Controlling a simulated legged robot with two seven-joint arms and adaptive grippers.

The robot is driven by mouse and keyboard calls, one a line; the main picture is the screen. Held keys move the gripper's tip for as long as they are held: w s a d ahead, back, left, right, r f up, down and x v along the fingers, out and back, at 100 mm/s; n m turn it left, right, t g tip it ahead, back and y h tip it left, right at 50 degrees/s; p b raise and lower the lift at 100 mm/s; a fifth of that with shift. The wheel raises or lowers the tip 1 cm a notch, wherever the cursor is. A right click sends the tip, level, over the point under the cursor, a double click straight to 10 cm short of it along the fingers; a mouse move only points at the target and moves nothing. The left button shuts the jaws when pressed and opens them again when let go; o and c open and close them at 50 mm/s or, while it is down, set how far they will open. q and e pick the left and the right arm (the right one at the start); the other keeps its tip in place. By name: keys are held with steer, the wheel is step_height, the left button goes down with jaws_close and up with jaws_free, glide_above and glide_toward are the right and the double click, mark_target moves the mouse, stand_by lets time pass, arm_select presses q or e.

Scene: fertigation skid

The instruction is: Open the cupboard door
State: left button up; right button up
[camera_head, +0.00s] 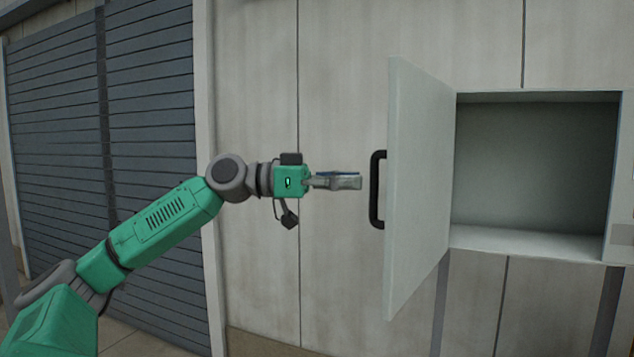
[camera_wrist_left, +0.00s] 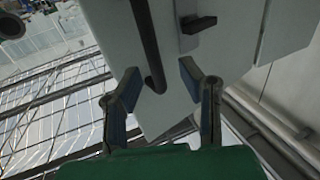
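The cupboard door (camera_head: 420,190) is pale grey and stands wide open in the head view, swung out from the left side of the cupboard (camera_head: 530,240). The cupboard's inside is exposed and looks empty. A black bar handle (camera_head: 376,190) is on the door's outer face; a dark bar, apparently this handle, shows in the left wrist view (camera_wrist_left: 146,42). My right gripper is out of view.
A pale panelled wall (camera_head: 335,290) stands behind my left arm. A dark slatted shutter (camera_head: 150,85) is at the left. A small dark block (camera_wrist_left: 198,23) sticks out near the bar in the left wrist view; I cannot tell what it is.

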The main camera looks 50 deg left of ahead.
arm_select(q)
steer(key=v, duration=0.8)
steer(key=shift+s, duration=0.3)
steer(key=shift+a, duration=0.1)
steer(key=shift+f, duration=0.1)
